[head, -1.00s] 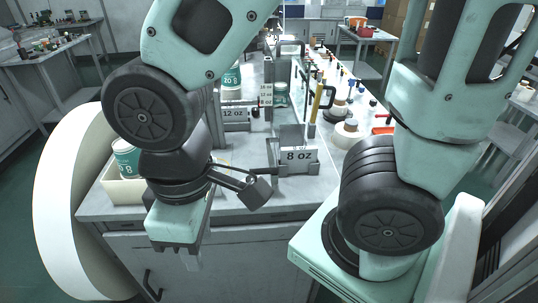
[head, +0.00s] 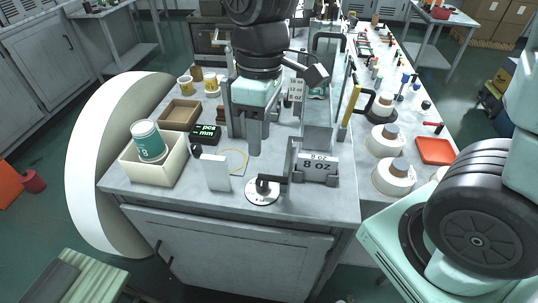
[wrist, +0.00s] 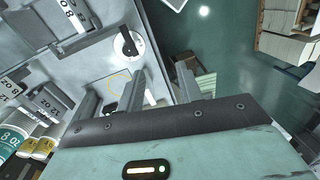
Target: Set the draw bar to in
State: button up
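No part is clearly labelled as the draw bar. A round white disc with a black lever (head: 263,190) stands at the bench's front edge, left of a grey block with an 8 OZ plate (head: 318,170). The disc and lever also show in the wrist view (wrist: 128,46). A yellow bar with black ends (head: 350,104) stands farther back on the right. My gripper (head: 249,140) points down over the bench, behind and left of the disc. In the wrist view my gripper (wrist: 160,70) shows its fingers apart, with nothing between them.
A cream bin (head: 155,172) with a teal-white cup stands at the left front. White round containers (head: 393,178) and a red tray (head: 436,151) stand on the right.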

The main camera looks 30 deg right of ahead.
jog(key=w+d+r+n+p, duration=0.1)
jog(key=w+d+r+p, duration=0.1)
jog(key=w+d+r, duration=0.3)
jog(key=shift+g, duration=0.3)
jog(key=a+f+p, duration=0.1)
jog(key=f, duration=0.5)
jog(key=f+p, duration=0.1)
jog(key=f, duration=0.6)
jog(key=s+a+f+p, duration=0.1)
jog(key=f+p, duration=0.1)
jog(key=f, duration=0.4)
jog(key=shift+s+a+f, duration=0.1)
jog(key=shift+a+f, duration=0.05)
jog(key=shift+a, duration=0.2)
grip_shut()
